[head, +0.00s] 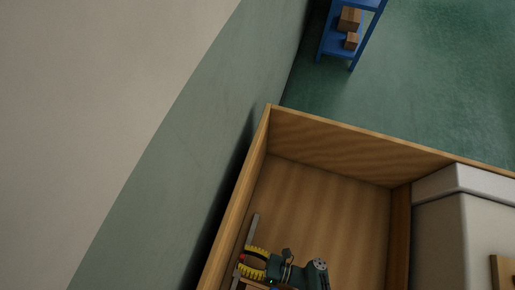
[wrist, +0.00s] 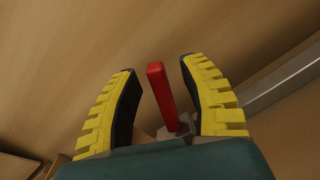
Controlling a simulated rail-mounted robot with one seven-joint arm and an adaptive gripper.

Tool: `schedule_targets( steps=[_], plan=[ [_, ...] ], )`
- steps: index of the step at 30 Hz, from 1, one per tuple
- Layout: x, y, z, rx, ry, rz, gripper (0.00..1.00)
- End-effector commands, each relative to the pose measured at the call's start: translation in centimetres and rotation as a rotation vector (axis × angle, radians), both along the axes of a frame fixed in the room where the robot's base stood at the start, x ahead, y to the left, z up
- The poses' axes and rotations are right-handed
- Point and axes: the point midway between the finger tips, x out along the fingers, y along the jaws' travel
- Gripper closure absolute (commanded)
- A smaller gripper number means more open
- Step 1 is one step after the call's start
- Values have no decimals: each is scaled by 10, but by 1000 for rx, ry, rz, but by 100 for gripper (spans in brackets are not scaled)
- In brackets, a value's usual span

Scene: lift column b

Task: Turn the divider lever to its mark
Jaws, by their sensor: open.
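The divider lever (wrist: 160,92) is a red bar standing between the two yellow-and-black fingers of my gripper (wrist: 157,68) in the wrist view. A gap shows on each side of it, so the fingers are open around it and not clamped. The lever's lower end meets a small grey piece near the gripper's palm. In the head view my gripper (head: 244,259) is at the bottom, inside a wooden box, with a small red spot of the lever (head: 241,257) at its fingertips. I cannot make out the lever's mark in either view.
The wooden box (head: 330,142) has raised walls around my gripper. A grey metal strip (head: 252,231) runs along its left side and shows in the wrist view (wrist: 285,82). A pale grey block (head: 440,225) stands at right. A blue shelf (head: 338,45) is far off.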

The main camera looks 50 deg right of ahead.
Motion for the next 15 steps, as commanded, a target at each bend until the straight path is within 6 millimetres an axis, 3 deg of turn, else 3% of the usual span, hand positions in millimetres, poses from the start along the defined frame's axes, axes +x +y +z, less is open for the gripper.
schedule_targets(
  steps=[15],
  plan=[
    [-69, -27, 0, 2, 2, -10, 56]
  ],
)
